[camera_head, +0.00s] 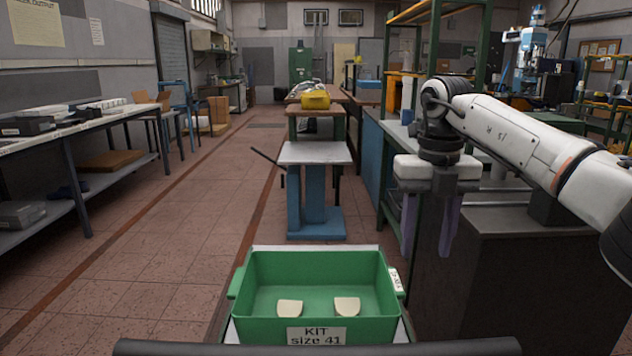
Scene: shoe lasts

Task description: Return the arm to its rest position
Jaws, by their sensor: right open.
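My right arm (535,150) comes in from the right, and its gripper (430,240) hangs pointing down, to the right of and above the green box. Its two purplish fingers are apart, with nothing visible between them. A green box (310,268) labelled "KIT size 41" stands in front of me at the bottom centre. Two pale pieces (290,307) (347,305) show inside it, one left and one right, apart from each other. My left gripper is not in view.
A dark cabinet (500,270) stands right of the box, behind the gripper. A blue-legged stand (315,153) is beyond the box. A long bench (75,130) with shelves runs along the left. The tiled floor (150,260) between is clear.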

